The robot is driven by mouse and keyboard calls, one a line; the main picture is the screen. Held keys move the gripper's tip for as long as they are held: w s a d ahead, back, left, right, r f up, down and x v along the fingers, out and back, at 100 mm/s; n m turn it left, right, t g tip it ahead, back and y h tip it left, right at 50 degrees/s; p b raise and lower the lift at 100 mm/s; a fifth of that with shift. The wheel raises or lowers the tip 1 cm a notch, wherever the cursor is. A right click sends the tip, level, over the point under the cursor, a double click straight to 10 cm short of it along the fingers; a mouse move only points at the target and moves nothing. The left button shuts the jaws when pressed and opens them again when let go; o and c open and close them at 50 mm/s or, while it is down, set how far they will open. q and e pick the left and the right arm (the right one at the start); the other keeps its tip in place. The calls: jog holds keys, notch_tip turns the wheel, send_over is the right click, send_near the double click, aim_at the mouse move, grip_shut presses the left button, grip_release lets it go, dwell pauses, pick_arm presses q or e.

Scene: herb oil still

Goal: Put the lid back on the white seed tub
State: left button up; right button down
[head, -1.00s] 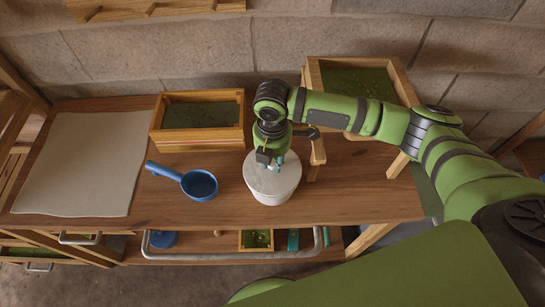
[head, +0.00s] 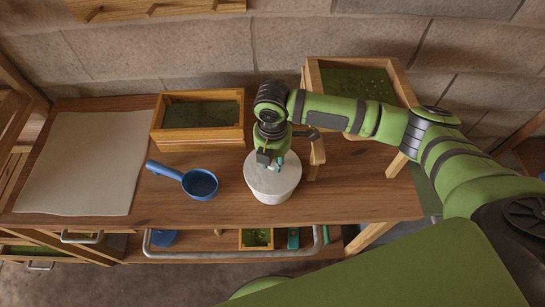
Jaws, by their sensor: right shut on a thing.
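The white seed tub (head: 271,193) stands upright on the wooden bench near its front edge. Its grey-white round lid (head: 284,179) lies over the tub's top; from this angle I cannot tell whether it is fully seated. My right gripper (head: 270,164) points down over the middle of the lid and is shut on a part of it, probably its knob, which the fingers hide. My left gripper is not in view.
A blue scoop (head: 199,184) lies left of the tub. A wooden box (head: 198,140) with green contents stands behind the scoop. A raised wooden tray (head: 313,83) stands behind my right arm. A pale sheet (head: 75,165) covers the bench's left. A lower shelf holds small items.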

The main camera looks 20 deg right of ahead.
jog(key=shift+p, duration=0.4)
dwell(0.5)
dwell(0.3)
jog(key=shift+c, duration=2.4)
grip_release()
notch_tip(320, 180, up, 5)
jog(key=p, duration=0.5)
jog(key=shift+p, duration=0.3)
jog(key=shift+r, duration=1)
jog(key=shift+c, duration=0.5)
